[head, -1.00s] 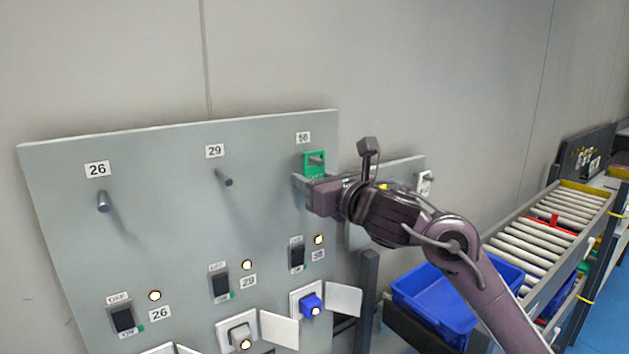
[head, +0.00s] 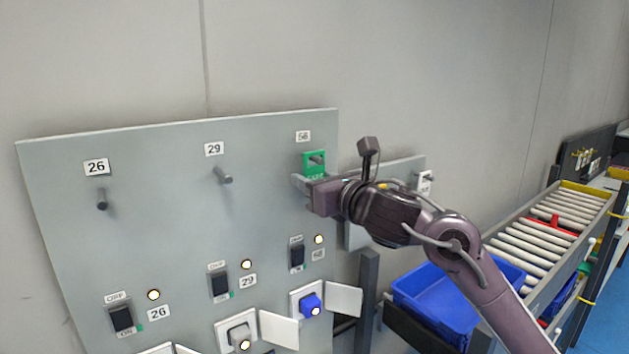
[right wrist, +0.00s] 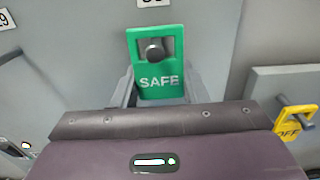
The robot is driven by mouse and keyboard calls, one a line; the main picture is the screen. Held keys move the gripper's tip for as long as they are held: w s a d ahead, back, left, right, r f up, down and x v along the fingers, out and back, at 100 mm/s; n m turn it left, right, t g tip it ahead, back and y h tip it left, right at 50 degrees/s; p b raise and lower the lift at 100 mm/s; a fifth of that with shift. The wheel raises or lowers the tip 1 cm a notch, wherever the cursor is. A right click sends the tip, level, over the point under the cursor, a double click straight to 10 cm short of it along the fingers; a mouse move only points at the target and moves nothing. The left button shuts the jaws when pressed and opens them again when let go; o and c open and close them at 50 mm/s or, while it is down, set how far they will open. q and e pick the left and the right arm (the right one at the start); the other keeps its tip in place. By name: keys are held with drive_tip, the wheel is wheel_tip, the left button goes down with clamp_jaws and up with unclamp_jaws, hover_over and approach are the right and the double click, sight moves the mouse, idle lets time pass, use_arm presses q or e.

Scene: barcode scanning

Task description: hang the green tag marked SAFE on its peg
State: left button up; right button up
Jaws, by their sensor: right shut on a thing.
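The green tag marked SAFE (head: 314,158) is at the peg under the label 56 on the grey panel. In the right wrist view the tag (right wrist: 158,82) stands upright, and the round end of the peg (right wrist: 154,49) shows within its window. How far the tag sits along the peg I cannot tell. My right gripper (head: 305,181) is shut on the tag's lower part, and its fingers (right wrist: 160,95) show on both sides of it. My left gripper is not in view.
Bare pegs stand under labels 26 (head: 101,206) and 29 (head: 226,179). Switches and lamps sit lower on the panel (head: 170,210), with open covers (head: 344,299) sticking out. A yellow OFF tag (right wrist: 296,119) hangs at the right. A blue bin (head: 440,300) stands beside a roller conveyor (head: 540,245).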

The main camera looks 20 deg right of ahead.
drive_tip(key=o, duration=1.1)
drive_tip(key=shift+s, duration=0.1)
drive_tip(key=b+v, duration=0.1)
drive_tip(key=v, duration=0.9)
idle(0.4)
